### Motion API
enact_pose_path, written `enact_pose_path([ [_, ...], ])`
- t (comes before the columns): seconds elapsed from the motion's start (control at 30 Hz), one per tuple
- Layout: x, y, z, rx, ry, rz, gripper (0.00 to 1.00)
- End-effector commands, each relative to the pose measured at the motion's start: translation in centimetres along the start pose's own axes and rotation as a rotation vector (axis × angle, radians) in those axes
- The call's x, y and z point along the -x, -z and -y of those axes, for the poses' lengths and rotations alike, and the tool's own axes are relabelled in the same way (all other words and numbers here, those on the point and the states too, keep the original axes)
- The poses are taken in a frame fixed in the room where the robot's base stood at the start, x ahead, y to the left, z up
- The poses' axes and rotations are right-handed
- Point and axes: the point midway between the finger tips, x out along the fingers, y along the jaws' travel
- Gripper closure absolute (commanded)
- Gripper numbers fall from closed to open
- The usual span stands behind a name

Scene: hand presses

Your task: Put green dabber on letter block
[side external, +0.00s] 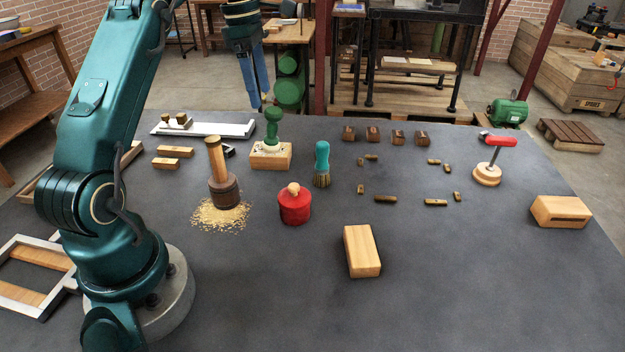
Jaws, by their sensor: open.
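The green dabber (272,127), with a knobbed handle, stands upright on a pale wooden block (271,162) left of centre. Its foot appears to rest on the block's top. I cannot make out letters on this block, so I cannot tell if it is the letter block. My gripper (261,101) is open and hangs with its blue fingers pointing down, above and slightly left of the dabber in the picture. It appears empty and apart from the dabber.
A wooden-handled tool (222,180) stands in sawdust, with a red pot (294,204) and teal brush (321,164) nearby. Several small brown blocks (372,134) lie further right. A plain block (361,251), red-handled stamp (493,160) and slotted block (560,211) stand apart. The front right is clear.

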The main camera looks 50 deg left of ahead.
Motion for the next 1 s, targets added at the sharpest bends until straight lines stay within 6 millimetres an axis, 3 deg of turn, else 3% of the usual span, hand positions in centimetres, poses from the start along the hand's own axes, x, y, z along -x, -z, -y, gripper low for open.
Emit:
enact_pose_path([
  [0.3,1.3,-0.2,0.2,-0.022,-0.004,0.0,0.2],
  [0.47,3.0,-2.3,2.1,-0.22,-0.039,-0.007,0.2],
  [0.7,5.5,-6.1,8.4,-0.776,-0.138,-0.039,0.2],
  [1.0,5.4,-7.0,18.0,-1.494,-0.268,-0.12,0.2],
])
